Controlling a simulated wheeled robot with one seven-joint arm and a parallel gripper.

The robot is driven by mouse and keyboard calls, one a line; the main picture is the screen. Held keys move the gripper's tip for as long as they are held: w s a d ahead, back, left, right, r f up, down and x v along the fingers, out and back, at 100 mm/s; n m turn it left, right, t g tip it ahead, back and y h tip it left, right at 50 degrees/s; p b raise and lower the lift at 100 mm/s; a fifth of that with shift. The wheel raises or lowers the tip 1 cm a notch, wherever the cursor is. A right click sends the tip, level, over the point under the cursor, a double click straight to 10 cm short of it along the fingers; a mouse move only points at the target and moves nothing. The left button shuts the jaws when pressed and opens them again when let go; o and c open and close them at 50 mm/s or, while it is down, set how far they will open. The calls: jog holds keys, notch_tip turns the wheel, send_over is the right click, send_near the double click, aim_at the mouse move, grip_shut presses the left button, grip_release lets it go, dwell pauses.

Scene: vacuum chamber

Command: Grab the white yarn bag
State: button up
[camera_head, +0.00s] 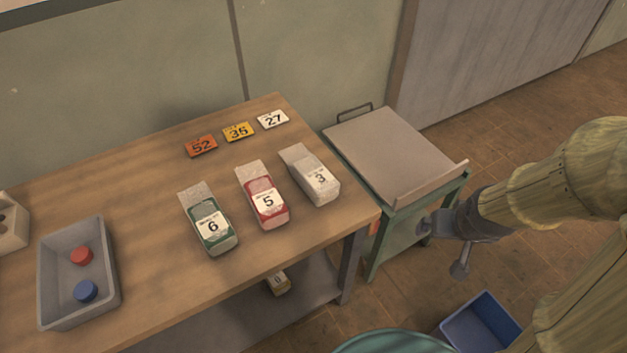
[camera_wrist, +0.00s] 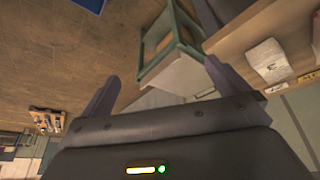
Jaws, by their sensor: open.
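The white yarn bag (camera_head: 322,186), labelled 3, lies on the wooden table near its right edge. It also shows at the right of the wrist view (camera_wrist: 270,62). A red-banded bag labelled 5 (camera_head: 265,203) and a green-banded bag labelled 6 (camera_head: 210,228) lie to its left. My gripper (camera_head: 443,248) is open and empty, off to the right of the table, well apart from the white bag. Its two spread fingers show in the wrist view (camera_wrist: 165,88).
A green cart with a grey top (camera_head: 385,150) stands between the table (camera_head: 130,200) and my arm. Number cards (camera_head: 238,132) lie behind the bags. A grey tray (camera_head: 112,265) holds a red and a blue piece. A blue bin (camera_head: 482,325) is on the floor.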

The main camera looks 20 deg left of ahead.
jog(key=w+a+f+n+t+y+b, duration=0.2)
jog(key=w+a+f+n+t+y, duration=0.15)
jog(key=w+a+f+n, duration=0.35)
jog(key=a+n+y+b, duration=0.1)
jog(key=a+y, duration=0.6)
jog(key=a, duration=0.7)
jog(key=shift+a, duration=0.15)
jog(key=shift+f, duration=0.15)
jog(key=p, duration=0.3)
send_near(317, 176)
jog(key=x, duration=0.4)
jog(key=shift+w+a+f, duration=0.1)
jog(key=shift+w+a, duration=0.05)
jog(key=shift+a, duration=0.05)
